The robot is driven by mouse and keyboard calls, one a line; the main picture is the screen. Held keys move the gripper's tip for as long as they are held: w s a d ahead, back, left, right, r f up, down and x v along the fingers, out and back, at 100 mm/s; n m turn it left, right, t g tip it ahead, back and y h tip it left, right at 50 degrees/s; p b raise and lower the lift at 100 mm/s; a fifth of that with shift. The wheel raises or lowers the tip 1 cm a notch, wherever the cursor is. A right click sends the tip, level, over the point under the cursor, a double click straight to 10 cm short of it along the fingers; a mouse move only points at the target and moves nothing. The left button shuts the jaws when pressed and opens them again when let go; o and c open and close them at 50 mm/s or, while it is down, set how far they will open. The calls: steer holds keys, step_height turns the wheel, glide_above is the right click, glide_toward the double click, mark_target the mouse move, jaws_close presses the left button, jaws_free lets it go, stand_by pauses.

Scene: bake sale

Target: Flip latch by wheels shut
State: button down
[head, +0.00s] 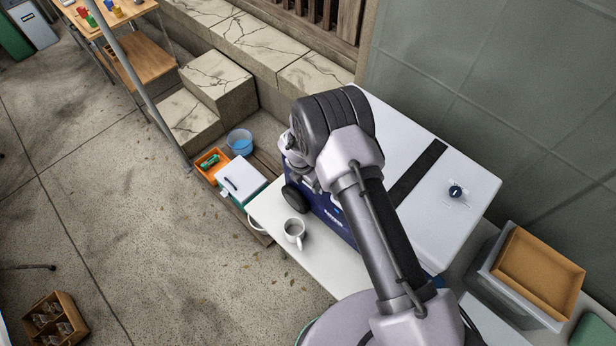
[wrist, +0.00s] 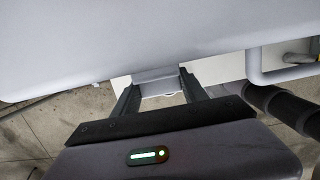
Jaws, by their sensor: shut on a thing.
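A dark blue cooler (head: 334,213) with a white lid (head: 408,142) stands on a white table, its black wheel (head: 296,197) at the left end. The lid lies down on the body. My gripper (head: 303,172) is at the cooler's wheel end, partly covered by my own arm. In the wrist view, my gripper (wrist: 158,86) has a finger on each side of a small pale latch (wrist: 155,78) at the lid's lower edge and is shut on it. The head view hides the latch behind my arm. I cannot tell whether it is fully closed.
An orange tray (head: 212,163), a blue bucket (head: 239,142) and a white-lidded box (head: 242,179) sit beyond the wheel end. A bin with a brown tray (head: 538,269) is at right.

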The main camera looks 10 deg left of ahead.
stand_by(0.4)
steer(key=c, duration=0.6)
jaws_free()
step_height(320, 180, up, 17)
steer(key=s+a, duration=0.1)
steer(key=s, duration=0.1)
steer(key=shift+s+a, duration=0.2)
